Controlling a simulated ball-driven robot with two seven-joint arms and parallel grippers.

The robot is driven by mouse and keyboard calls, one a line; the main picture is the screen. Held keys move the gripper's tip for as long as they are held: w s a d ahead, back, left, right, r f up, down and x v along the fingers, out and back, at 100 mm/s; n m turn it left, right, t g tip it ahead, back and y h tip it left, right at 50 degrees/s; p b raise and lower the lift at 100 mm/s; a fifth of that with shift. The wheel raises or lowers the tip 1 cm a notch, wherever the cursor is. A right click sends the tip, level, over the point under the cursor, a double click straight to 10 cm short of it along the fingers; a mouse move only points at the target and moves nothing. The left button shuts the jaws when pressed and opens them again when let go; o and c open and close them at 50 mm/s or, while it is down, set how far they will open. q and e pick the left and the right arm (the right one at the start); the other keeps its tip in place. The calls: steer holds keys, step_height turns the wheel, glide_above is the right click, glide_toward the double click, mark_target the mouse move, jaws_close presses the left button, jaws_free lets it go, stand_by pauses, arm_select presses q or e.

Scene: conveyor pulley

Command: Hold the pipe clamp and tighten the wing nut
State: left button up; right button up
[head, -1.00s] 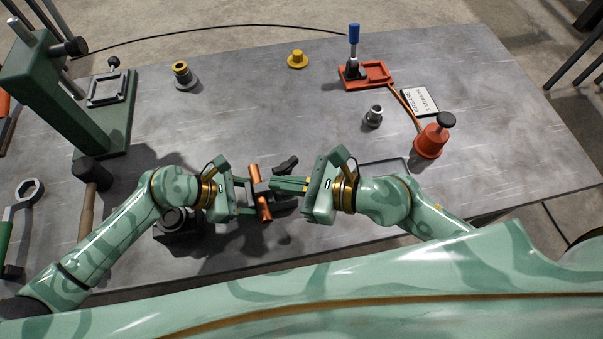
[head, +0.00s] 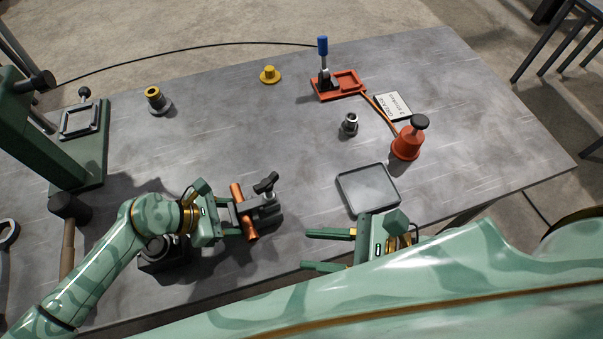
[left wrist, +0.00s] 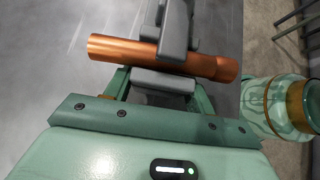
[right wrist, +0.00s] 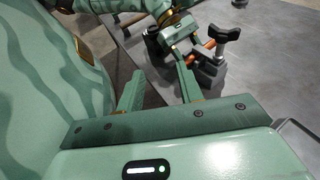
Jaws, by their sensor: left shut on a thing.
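The grey pipe clamp (head: 262,212) sits around a copper pipe (head: 243,209) left of the table's middle. Its black wing nut (head: 266,183) stands up on top. My left gripper (head: 229,213) is shut on the pipe clamp; the left wrist view shows the clamp (left wrist: 165,82) between its fingers, with the copper pipe (left wrist: 125,50) running crosswise. My right gripper (head: 318,250) is open and empty near the front edge, to the right of the clamp and apart from it. In the right wrist view the wing nut (right wrist: 225,37) shows beyond the spread fingers.
A grey tray (head: 372,205) lies just behind my right gripper. A red pot with a black knob (head: 407,142), a small metal fitting (head: 348,125) and a red base with a blue-handled lever (head: 338,85) stand farther back. A green press (head: 80,150) is at left. The table centre is clear.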

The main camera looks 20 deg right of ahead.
mark_target(269, 176)
steer(key=w+f+n+g, duration=0.2)
steer(key=w+f, duration=0.1)
steer(key=w+d+f+n+g+h, duration=0.1)
steer(key=w+f+g, duration=0.1)
steer(key=w+f, duration=0.1)
steer(key=w+f+n+g, duration=0.2)
steer(key=w+f+g, duration=0.1)
steer(key=w+f, duration=0.1)
steer(key=shift+d+n+h, duration=0.3)
steer(key=shift+d, duration=0.05)
steer(key=w+d+r+n+g+y, duration=0.1)
steer(key=w+r+n+g, duration=0.2)
steer(key=w+r, duration=0.3)
steer(key=w+d+r+n+g, duration=0.2)
steer(key=w+r+g, duration=0.1)
steer(key=w+r, duration=0.25)
steer(key=x, duration=1.2)
steer(key=shift+d, duration=0.1)
steer(key=shift+c, duration=0.3)
steer(key=shift+t, duration=0.3)
jaws_close()
